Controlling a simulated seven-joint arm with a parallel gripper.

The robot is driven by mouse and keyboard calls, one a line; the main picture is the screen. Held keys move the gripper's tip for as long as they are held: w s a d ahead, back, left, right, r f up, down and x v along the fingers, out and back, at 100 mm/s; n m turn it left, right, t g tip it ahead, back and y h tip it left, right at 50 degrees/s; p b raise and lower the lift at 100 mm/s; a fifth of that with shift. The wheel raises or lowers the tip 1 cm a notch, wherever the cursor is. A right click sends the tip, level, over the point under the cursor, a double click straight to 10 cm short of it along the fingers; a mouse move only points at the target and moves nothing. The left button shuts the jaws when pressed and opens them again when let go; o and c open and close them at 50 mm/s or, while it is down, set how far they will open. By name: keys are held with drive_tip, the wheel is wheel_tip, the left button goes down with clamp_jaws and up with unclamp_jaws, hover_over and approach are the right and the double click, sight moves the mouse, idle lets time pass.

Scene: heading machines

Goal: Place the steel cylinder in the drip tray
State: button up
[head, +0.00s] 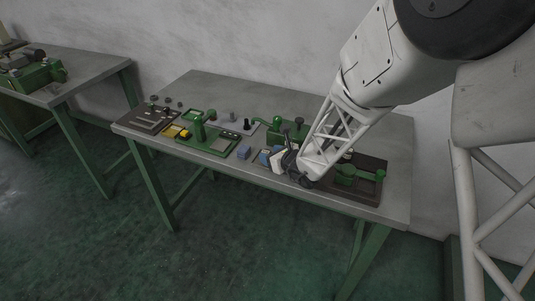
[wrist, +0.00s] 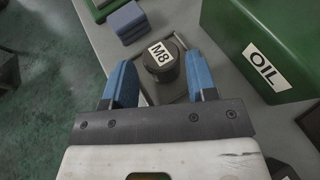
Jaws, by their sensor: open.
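In the wrist view a short dark grey cylinder (wrist: 161,72) with a white "M8" label on top stands upright on a flat grey base. It may be the steel cylinder. My gripper (wrist: 161,80) is open, with its two blue fingers to the left and right of the cylinder. A gap shows on the left; contact on the right cannot be told. In the head view my gripper (head: 270,156) is low over the middle of the workbench, and the cylinder cannot be made out there. I cannot tell for certain which tray is the drip tray.
A green box (wrist: 279,45) labelled "OIL" stands close right of the gripper. Blue blocks (wrist: 126,22) lie beyond the left finger. On the workbench (head: 200,88), a green tray fixture (head: 218,146) stands left and a dark tray (head: 352,196) with green parts stands right.

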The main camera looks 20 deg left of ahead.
drive_tip(key=shift+v, duration=4.45)
drive_tip(key=shift+r, duration=0.1)
drive_tip(key=shift+s+d+r, duration=0.1)
drive_tip(key=shift+d+r, duration=0.05)
drive_tip(key=shift+r, duration=0.15)
drive_tip(key=s+d+r+n+g+h, duration=0.2)
drive_tip(key=s+d+r+n+g, duration=0.3)
drive_tip(key=s+d+r+n, duration=0.65)
drive_tip(key=s+d+r+n+h, duration=0.2)
drive_tip(key=s+d+n+h, duration=0.1)
drive_tip(key=d, duration=0.6)
drive_tip(key=s+d+r+n+t+h, duration=0.1)
drive_tip(key=s+d+r+n+h, duration=0.2)
drive_tip(key=s+d, duration=0.3)
drive_tip(key=s+d+r+n+h, duration=0.3)
drive_tip(key=s+d+n+h, duration=0.1)
drive_tip(key=d, duration=0.8)
drive_tip(key=shift+s+d+n, duration=0.35)
drive_tip(key=shift+s+n, duration=0.3)
drive_tip(key=shift+n, duration=0.2)
